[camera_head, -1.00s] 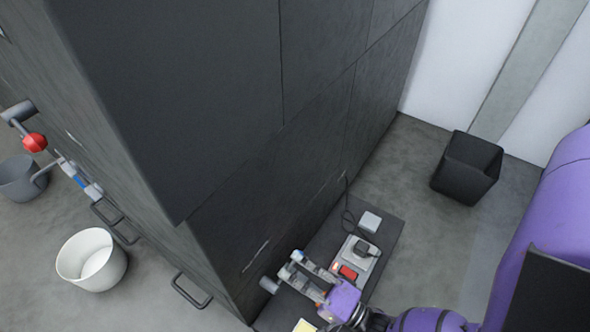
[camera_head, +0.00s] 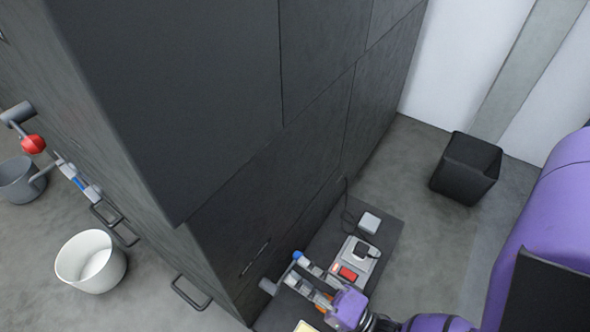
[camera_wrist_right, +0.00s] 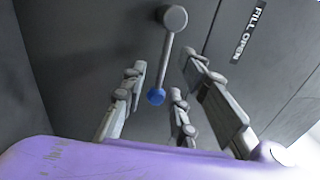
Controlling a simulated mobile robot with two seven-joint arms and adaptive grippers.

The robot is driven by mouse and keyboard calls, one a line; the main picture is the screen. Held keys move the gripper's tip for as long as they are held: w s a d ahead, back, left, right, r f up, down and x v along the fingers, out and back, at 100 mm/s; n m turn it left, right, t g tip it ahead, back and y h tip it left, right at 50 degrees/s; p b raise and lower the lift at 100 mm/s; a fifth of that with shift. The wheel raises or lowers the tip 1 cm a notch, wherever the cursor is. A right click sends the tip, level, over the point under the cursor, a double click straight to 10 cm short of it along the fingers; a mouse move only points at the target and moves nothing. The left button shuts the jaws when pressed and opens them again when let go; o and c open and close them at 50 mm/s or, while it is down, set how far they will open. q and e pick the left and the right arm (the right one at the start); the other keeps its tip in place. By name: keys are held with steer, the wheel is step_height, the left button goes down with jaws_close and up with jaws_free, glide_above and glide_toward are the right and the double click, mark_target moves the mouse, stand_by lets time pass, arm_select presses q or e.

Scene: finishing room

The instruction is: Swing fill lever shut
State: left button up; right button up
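The fill lever (camera_wrist_right: 168,58) is a thin grey rod in the right wrist view. It hangs from a round grey pivot (camera_wrist_right: 174,18) on a dark panel and ends in a blue knob (camera_wrist_right: 156,96). A label (camera_wrist_right: 248,32) beside it reads FILL OPEN. My right gripper (camera_wrist_right: 160,78) is open, its fingers on both sides of the rod and knob with gaps showing. In the head view the right gripper (camera_head: 297,271) is by the cabinet's lower front, near the blue knob (camera_head: 299,257). My left gripper is not in view.
The tall dark cabinet (camera_head: 190,90) fills the middle. A red-knobbed lever (camera_head: 34,144) sits on its left face, above a white bucket (camera_head: 91,261). A dark ledge (camera_head: 385,228) holds a pale box with a red switch (camera_head: 348,273). A black bin (camera_head: 467,167) stands at right.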

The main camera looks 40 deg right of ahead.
steer(key=v, duration=1)
steer(key=shift+s, duration=0.2)
steer(key=shift+f, duration=0.1)
